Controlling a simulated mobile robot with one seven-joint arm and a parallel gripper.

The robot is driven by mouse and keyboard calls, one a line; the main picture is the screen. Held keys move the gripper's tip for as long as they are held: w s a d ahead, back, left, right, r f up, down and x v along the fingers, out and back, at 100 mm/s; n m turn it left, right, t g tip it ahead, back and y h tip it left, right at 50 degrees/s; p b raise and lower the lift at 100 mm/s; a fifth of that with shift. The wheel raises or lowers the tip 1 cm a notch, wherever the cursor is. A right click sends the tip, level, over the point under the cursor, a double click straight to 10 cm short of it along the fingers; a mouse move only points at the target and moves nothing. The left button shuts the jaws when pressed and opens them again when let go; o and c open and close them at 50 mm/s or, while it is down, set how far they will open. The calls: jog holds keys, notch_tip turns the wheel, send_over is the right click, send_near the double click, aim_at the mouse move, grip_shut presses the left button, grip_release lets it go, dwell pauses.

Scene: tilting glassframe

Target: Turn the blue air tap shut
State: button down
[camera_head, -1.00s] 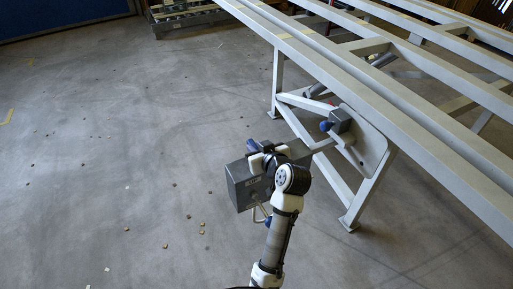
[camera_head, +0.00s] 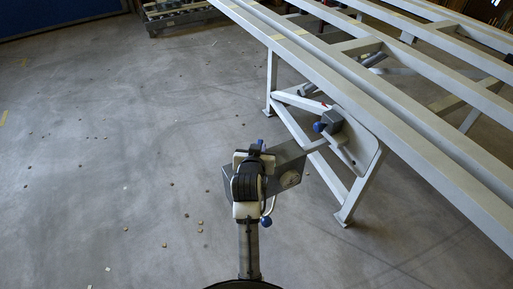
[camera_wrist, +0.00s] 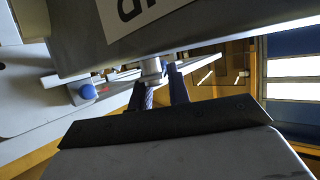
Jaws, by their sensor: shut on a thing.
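The grey box (camera_head: 290,180) stands beside the frame, partly hidden by my arm. A small blue part (camera_head: 260,143), which I take for the air tap, shows at the top of the box beside my gripper. My gripper (camera_wrist: 158,90) is shut at a metal fitting (camera_wrist: 152,72) next to the box's labelled face, which appears upside down in the wrist view. The grip is partly hidden, and the tap's exact angle is unclear.
A blue knob (camera_head: 319,127) sits on a valve at the plate of the large pale frame (camera_head: 425,150); it also shows in the wrist view (camera_wrist: 88,96). Another blue knob (camera_head: 265,221) hangs by a curved tube below the box. The floor at left is mostly clear.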

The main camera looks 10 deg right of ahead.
dwell(0.4)
jog(key=c, duration=1.3)
grip_release()
jog(key=shift+s+r, duration=0.1)
jog(key=shift+s, duration=0.05)
